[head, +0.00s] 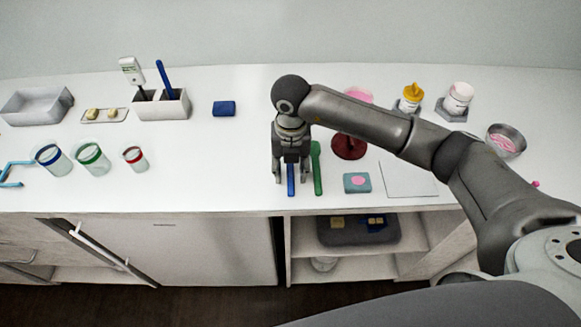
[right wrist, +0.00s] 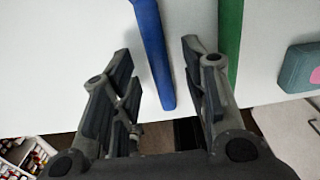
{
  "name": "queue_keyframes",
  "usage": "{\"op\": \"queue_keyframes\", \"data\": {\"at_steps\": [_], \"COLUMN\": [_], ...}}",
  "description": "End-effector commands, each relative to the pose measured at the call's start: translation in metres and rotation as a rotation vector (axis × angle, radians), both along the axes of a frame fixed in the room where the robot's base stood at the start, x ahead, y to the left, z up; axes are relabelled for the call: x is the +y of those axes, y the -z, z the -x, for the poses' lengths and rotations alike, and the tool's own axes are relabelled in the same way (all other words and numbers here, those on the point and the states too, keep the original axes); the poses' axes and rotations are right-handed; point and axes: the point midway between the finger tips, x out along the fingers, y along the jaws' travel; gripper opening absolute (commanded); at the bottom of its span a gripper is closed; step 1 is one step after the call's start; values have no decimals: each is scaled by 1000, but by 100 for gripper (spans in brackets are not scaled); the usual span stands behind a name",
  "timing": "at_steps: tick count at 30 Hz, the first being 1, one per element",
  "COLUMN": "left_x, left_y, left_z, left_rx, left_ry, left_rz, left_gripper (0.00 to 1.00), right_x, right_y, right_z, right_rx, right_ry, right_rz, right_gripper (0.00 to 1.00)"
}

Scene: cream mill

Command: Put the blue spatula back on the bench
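The blue spatula (head: 291,182) shows as a narrow blue strip near the bench's front edge, partly hidden under my right gripper (head: 291,176). In the right wrist view its blue handle (right wrist: 152,55) runs from the top down between the fingers, its end near the bench edge. My right gripper (right wrist: 152,70) is open, one finger on each side of the handle, with gaps visible. I cannot tell whether the spatula touches the bench. The white bench (head: 230,185) spans the head view. My left gripper is not in view.
A green spatula (head: 317,168) lies just right of the gripper, with a teal block (head: 357,183) beyond it. A dark red round item (head: 348,147) stands behind. Jars with blue, green and red (head: 135,158) rims stand left. Bench space left of the gripper is clear.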

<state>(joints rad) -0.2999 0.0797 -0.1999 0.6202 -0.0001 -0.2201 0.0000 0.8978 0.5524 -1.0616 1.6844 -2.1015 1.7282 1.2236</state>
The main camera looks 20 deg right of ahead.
Motion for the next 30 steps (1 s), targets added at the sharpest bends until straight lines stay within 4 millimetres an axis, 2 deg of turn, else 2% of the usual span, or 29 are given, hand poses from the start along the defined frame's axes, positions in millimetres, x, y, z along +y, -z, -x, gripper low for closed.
{"op": "queue_keyframes", "data": {"at_steps": [6, 10, 24, 30], "left_x": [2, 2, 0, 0], "left_y": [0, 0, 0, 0], "left_z": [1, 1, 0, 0], "left_rx": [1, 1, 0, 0], "left_ry": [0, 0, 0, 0], "left_rz": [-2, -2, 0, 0], "left_gripper": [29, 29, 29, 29], "right_x": [0, 0, -1, -1], "right_y": [0, -10, -100, -118], "right_z": [0, -1, -3, -2], "right_rx": [0, -1, -3, -1], "right_ry": [0, 0, 0, 0], "right_rz": [0, -1, 0, -1], "right_gripper": [42, 42, 42, 42]}}
